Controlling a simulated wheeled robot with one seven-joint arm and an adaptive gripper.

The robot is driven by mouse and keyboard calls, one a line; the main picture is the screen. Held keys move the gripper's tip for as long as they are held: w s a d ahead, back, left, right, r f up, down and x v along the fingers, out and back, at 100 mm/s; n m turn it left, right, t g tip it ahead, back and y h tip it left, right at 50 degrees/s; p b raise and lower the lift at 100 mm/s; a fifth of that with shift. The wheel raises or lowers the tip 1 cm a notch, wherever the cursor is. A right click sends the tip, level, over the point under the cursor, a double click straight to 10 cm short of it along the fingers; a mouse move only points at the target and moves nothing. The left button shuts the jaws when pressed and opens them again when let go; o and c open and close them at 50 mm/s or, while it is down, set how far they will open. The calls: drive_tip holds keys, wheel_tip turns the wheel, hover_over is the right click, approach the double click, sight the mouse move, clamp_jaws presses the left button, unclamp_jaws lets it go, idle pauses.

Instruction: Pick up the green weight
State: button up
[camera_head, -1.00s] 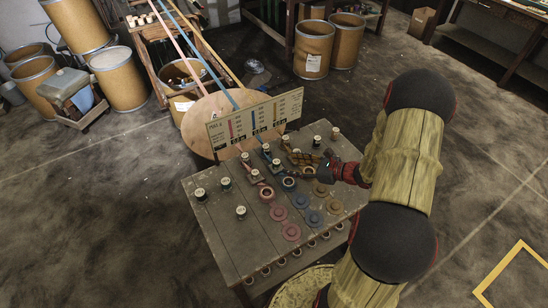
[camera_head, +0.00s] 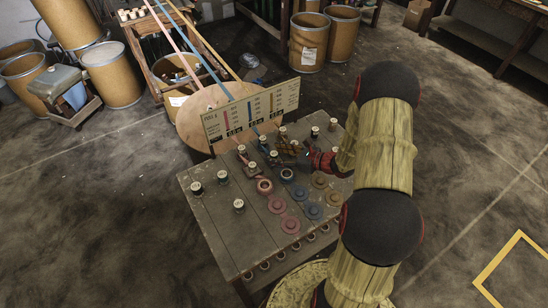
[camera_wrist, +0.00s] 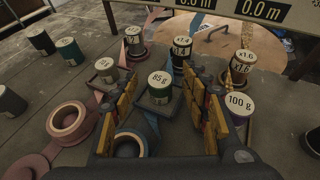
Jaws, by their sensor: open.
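A dark green weight marked 85 g (camera_wrist: 160,90) stands upright on a small square tray in the wrist view. My gripper (camera_wrist: 162,78) is open, with one finger on each side of it and gaps showing. A teal-green weight (camera_wrist: 69,52) stands farther left, outside the fingers; it also shows in the head view (camera_head: 222,178). The frames do not make clear which of these two is the task's green weight. In the head view my gripper (camera_head: 300,158) is over the right part of the wooden table (camera_head: 212,228) and partly hides the weights there.
A weight marked 100 g (camera_wrist: 238,108) stands close outside the right finger. Several other weights and flat red, blue and brown discs cover the table. A sign board (camera_head: 250,110) rises behind them. A dark ring (camera_wrist: 128,146) lies below the left finger.

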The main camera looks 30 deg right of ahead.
drive_tip(key=shift+c, duration=0.8)
clamp_jaws()
